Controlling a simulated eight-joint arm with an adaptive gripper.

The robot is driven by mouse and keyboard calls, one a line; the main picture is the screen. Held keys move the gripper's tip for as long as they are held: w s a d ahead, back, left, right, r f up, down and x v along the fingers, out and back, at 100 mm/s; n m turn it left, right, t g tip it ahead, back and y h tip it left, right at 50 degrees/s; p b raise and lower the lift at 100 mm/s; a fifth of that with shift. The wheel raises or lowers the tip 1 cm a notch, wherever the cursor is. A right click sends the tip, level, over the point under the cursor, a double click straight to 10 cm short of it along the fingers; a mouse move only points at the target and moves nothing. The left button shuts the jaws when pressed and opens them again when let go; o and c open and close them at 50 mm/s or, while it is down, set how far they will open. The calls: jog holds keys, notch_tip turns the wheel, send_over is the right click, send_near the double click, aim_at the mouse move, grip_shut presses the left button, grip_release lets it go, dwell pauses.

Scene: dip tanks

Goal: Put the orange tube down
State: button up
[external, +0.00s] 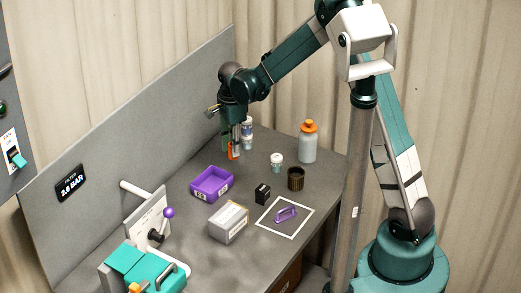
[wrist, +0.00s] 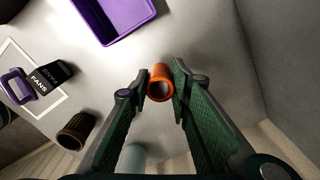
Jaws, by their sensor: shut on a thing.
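The orange tube (wrist: 161,83) is clamped between the two green fingers of my gripper (wrist: 157,84) in the wrist view, with its open end facing the camera. In the external view my gripper (external: 234,148) points down above the back part of the table, and the orange tube (external: 233,154) shows at its fingertips. It appears to be held above the grey table top (external: 185,232); the exact gap to the surface is hard to tell.
A purple bin (external: 211,184) stands in front of my gripper. A white bottle (external: 247,133) is close behind it. An orange-capped bottle (external: 308,143), a small white jar (external: 276,162), a brown cup (external: 296,178), a black block (external: 262,193) and a grey box (external: 229,221) stand around.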

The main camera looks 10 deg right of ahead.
jog(key=shift+f, duration=0.35)
jog(key=shift+f, duration=0.1)
jog(key=shift+f, duration=1.75)
jog(key=shift+f, duration=0.2)
jog(key=o, duration=0.9)
jog(key=shift+r, duration=0.25)
jog(key=shift+r, duration=5.95)
